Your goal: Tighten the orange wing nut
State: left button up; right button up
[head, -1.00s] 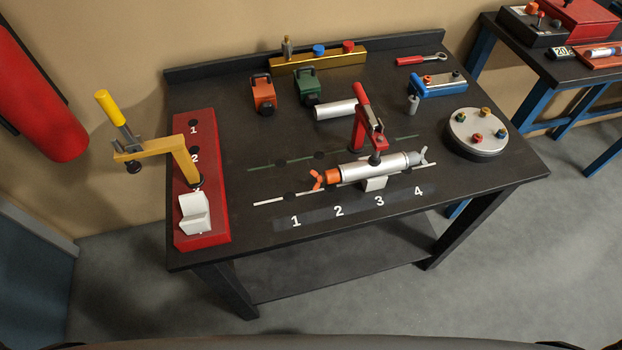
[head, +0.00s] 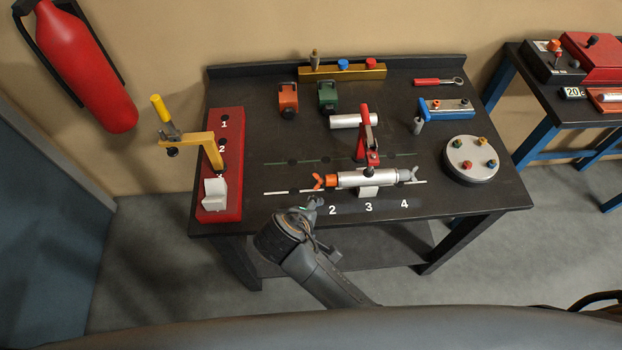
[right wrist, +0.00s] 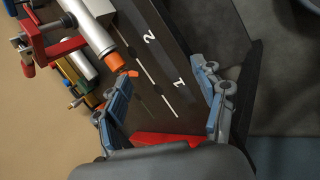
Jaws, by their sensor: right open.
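The orange wing nut (head: 318,182) sits at the left end of a silver cylinder (head: 353,180), beside an orange collar. The cylinder lies level on a light block under a red clamp (head: 368,147). A grey wing nut (head: 409,174) is at its right end. My right gripper (head: 312,203) is near the table's front edge, just in front of and left of the orange wing nut, apart from it. In the right wrist view the gripper (right wrist: 165,95) is open and empty. The orange wing nut (right wrist: 133,73) shows there beyond the left finger, partly hidden. My left gripper is not in view.
A red base (head: 228,150) with a yellow-handled clamp (head: 196,141) stands at the table's left. A round plate (head: 471,160) with coloured knobs stands at the right. Orange and green blocks and a brass bar (head: 345,73) are at the back.

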aim_at(315, 182)
jog(key=w+a+r+n+t+h, duration=0.1)
jog(key=w+a+r+n+t, duration=0.15)
jog(key=w+a+r, duration=0.2)
jog(key=p+x, duration=0.1)
jog(key=x, duration=0.4)
jog(key=d+p+x, duration=0.1)
jog(key=x, duration=0.5)
jog(key=shift+s+d+r+p, duration=0.1)
jog(key=shift+s+d+p, duration=0.1)
jog(key=shift+p, duration=0.15)
jog(key=shift+w+d+f, duration=0.25)
jog(key=shift+w+f, duration=0.2)
jog(key=shift+f, duration=0.1)
